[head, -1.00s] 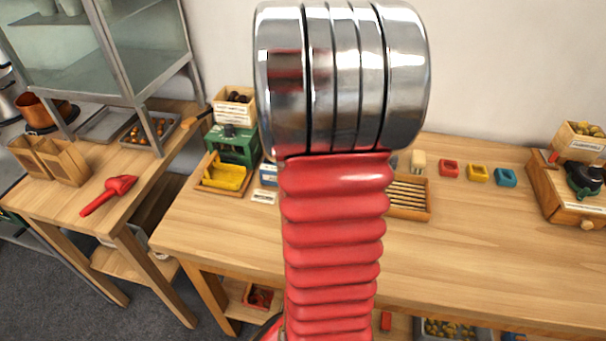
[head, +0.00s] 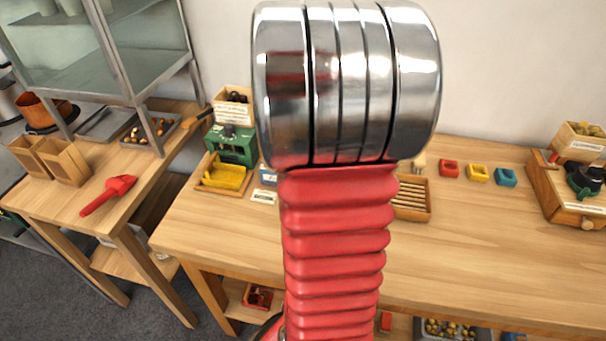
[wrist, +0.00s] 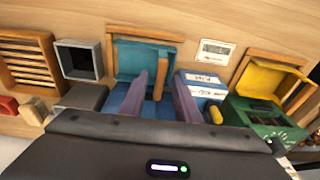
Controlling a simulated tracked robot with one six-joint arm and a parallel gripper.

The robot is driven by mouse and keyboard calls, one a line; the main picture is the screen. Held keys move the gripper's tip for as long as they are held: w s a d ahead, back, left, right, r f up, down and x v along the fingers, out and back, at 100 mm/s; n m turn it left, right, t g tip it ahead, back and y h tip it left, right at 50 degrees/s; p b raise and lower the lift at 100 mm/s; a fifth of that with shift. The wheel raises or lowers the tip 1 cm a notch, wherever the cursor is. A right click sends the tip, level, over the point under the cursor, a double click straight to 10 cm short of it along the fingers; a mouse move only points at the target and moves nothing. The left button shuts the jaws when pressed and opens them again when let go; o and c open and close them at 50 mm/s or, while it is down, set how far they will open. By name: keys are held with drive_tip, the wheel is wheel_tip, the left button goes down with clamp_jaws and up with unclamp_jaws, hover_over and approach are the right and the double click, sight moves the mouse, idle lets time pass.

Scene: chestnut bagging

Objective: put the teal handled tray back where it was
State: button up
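In the wrist view the teal tray (wrist: 135,60) lies at the wooden frame (wrist: 118,31) in front of a blue body (wrist: 128,98). A brown upright bar (wrist: 160,72), perhaps its handle, shows at its right side. My gripper (wrist: 162,76) has two purplish fingers, spread apart, one on each side of this bar. I see gaps beside the bar, so the fingers do not appear closed on it. In the head view my red arm and its metal end hide the tray and gripper.
In the wrist view, a grey open box (wrist: 79,60) and a slatted wooden rack (wrist: 27,62) stand left. A white-and-blue box (wrist: 203,84), a label card (wrist: 215,52) and a green machine with a yellow tray (wrist: 270,78) stand right. The table front (head: 470,235) is clear.

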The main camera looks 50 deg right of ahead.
wheel_tip(320, 180, up, 10)
drive_tip(key=a, duration=0.1)
drive_tip(key=shift+s+a, duration=0.2)
drive_tip(key=shift+s, duration=0.1)
idle(0.7)
drive_tip(key=a+r+n+t, duration=0.1)
drive_tip(key=a+n, duration=0.5)
drive_tip(key=a, duration=1.1)
drive_tip(key=s+a+r+n+t+y, duration=0.1)
drive_tip(key=a+n+t, duration=0.2)
drive_tip(key=a, duration=1.4)
drive_tip(key=n, duration=0.4)
drive_tip(key=shift+s+a+r+t+y, duration=0.25)
drive_tip(key=shift+a+r+t+y, duration=0.05)
drive_tip(key=shift+a+r+t, duration=0.1)
